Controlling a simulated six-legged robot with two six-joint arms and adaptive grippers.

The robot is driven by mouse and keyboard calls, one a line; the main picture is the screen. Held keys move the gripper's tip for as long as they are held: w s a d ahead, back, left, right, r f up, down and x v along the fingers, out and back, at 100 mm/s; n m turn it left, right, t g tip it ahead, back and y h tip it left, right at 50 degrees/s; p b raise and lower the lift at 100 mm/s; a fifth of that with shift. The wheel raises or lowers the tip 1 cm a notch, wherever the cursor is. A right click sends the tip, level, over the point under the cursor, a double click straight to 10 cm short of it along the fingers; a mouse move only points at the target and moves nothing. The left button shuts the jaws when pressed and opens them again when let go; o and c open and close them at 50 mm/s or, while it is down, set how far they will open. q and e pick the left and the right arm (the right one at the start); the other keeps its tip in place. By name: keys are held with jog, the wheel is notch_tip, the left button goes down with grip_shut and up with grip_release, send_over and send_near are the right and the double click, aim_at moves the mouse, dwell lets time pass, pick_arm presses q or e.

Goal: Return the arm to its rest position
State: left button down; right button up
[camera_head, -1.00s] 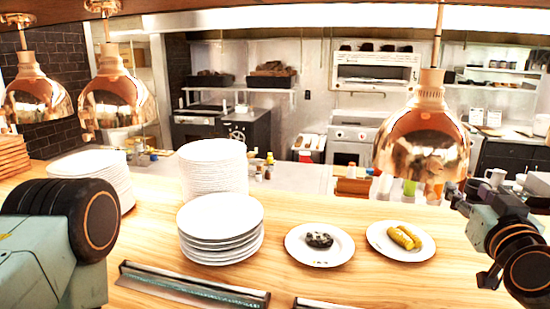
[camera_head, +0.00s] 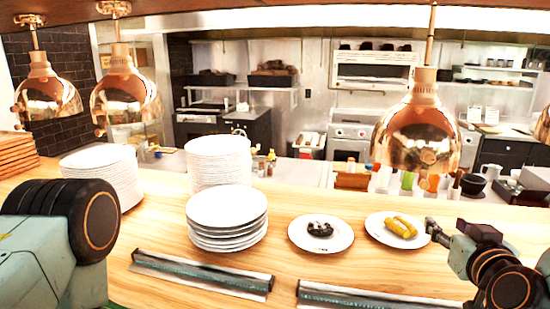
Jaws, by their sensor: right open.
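My right arm (camera_head: 490,262) comes in at the lower right. Its gripper (camera_head: 434,228) is small and dark, at the right rim of the plate with yellow food; it is open and I see nothing held in it. Whether it touches the plate I cannot tell. My left arm (camera_head: 50,240) fills the lower left corner; its gripper is out of the picture.
A white plate with yellow food (camera_head: 402,227) and a plate with dark food (camera_head: 320,233) lie on the wooden counter (camera_head: 170,228). Plate stacks (camera_head: 226,212) stand left of them. Copper lamps (camera_head: 418,135) hang above. Metal-edged strips (camera_head: 200,273) line the front.

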jog(key=s+a+f+g+y, duration=0.1)
jog(key=s+a+f+g, duration=0.2)
jog(key=f, duration=0.5)
jog(key=s+a+f+n+g+y, duration=0.1)
jog(key=s+f+g, duration=0.1)
jog(key=s+f, duration=0.4)
jog(key=s+a+f+g+y, duration=0.1)
jog(key=s+a+f+g, duration=0.2)
jog(key=f, duration=0.6)
jog(key=s+a+f+g, duration=0.1)
jog(key=s+f+g, duration=0.3)
jog(key=s+f, duration=0.5)
jog(key=s+a+f+g, duration=0.2)
jog(key=s+f+g, duration=0.2)
jog(key=s, duration=0.9)
pick_arm(q)
notch_tip(320, 180, down, 24)
jog(key=b, duration=2.3)
jog(key=shift+w+b, duration=0.25)
jog(key=shift+b, duration=0.1)
pick_arm(e)
notch_tip(320, 180, down, 23)
jog(key=w, duration=0.1)
jog(key=shift+d+f, duration=0.15)
jog(key=shift+d, duration=0.1)
pick_arm(q)
jog(key=shift+r, duration=0.1)
